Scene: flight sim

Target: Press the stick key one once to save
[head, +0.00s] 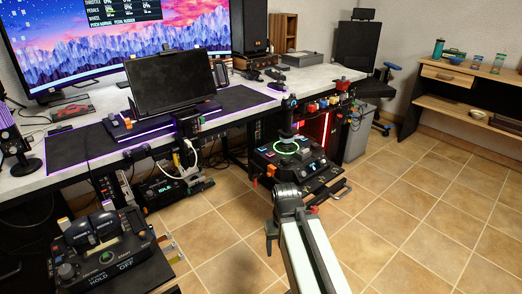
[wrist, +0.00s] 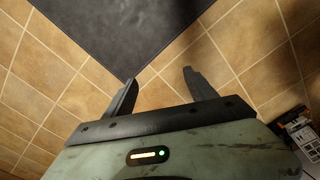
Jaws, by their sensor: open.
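The stick unit (head: 300,160) is a dark box on a low stand at the centre of the head view. An upright black stick (head: 287,124) rises from it inside a green glowing ring. Small coloured and lit keys sit on its top face; their labels are too small to read, so I cannot tell which is key one. My gripper (wrist: 159,77) is open and empty in the wrist view, over tiled floor and a dark flat surface. In the head view my arm's end is in front of the stick unit, apart from its keys as far as I can see.
A throttle unit (head: 103,250) stands at the lower left. The desk (head: 225,105) with monitors runs behind. A grey bin (head: 357,137) and a chair (head: 357,50) stand right of the stick unit. Tiled floor (head: 420,215) on the right is clear.

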